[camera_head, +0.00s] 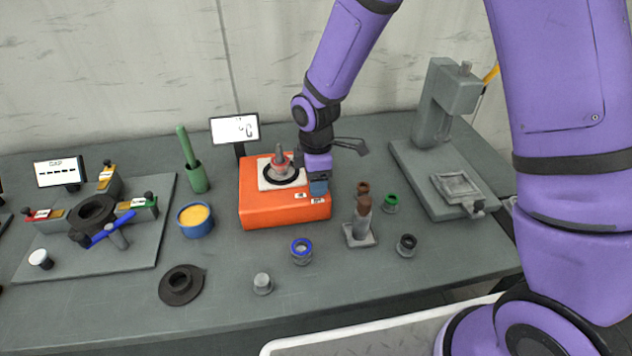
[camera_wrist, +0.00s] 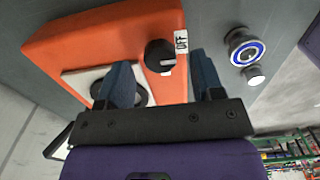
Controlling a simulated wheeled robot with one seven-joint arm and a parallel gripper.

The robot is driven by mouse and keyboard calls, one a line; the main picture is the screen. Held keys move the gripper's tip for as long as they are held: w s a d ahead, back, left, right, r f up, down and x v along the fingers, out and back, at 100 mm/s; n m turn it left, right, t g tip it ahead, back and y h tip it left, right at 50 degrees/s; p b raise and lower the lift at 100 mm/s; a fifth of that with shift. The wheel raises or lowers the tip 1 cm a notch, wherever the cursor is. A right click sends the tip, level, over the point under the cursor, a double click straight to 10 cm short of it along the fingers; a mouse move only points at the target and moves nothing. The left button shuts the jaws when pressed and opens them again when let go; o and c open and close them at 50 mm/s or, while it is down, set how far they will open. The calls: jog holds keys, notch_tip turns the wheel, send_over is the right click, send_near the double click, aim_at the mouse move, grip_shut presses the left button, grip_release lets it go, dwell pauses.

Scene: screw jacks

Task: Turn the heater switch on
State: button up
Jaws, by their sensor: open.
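The heater is an orange box (camera_head: 283,211) on the grey bench, with a white plate (camera_head: 264,184) on top and small white labels on its front edge. In the wrist view its switch is a round black knob (camera_wrist: 158,54) with a white mark, beside a label reading OFF (camera_wrist: 181,42). My gripper (camera_head: 318,190) points down over the heater's right end and hides the knob in the head view. In the wrist view my gripper (camera_wrist: 162,64) is open, one dark finger on each side of the knob. I cannot tell whether the fingers touch it.
Right of the heater stand a brown-topped post (camera_head: 362,218) and several small rings. A blue-rimmed ring (camera_head: 301,250) lies in front, and a grey press (camera_head: 440,120) stands at right.

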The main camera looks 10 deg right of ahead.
jog(key=shift+f, duration=0.8)
jog(key=shift+c, duration=0.2)
jog(key=c, duration=0.9)
